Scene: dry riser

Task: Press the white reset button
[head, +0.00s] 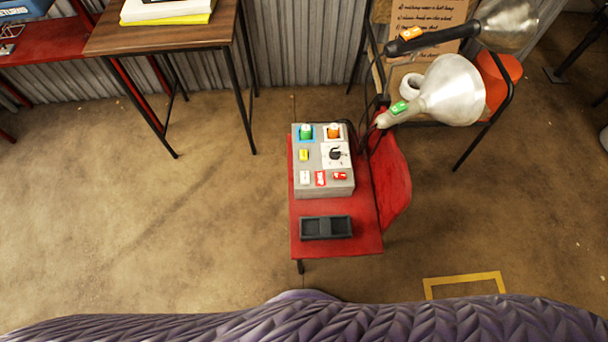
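A grey control box (342,188) stands on a small red table. A white button (305,177) is at the left of its front row, beside two red controls (320,178). Behind that row are a yellow button (304,155) and a white plate with a black knob (336,154). A green button (306,132) and an orange button (334,132) are at the back. The writing on the controls is too small to read. Neither gripper is in view.
The red table (366,239) also holds a black tray (325,228). A red chair (396,180) stands close at its right. Metal lamps (452,90) are behind right, and a brown table (165,37) is back left. The floor at left is clear.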

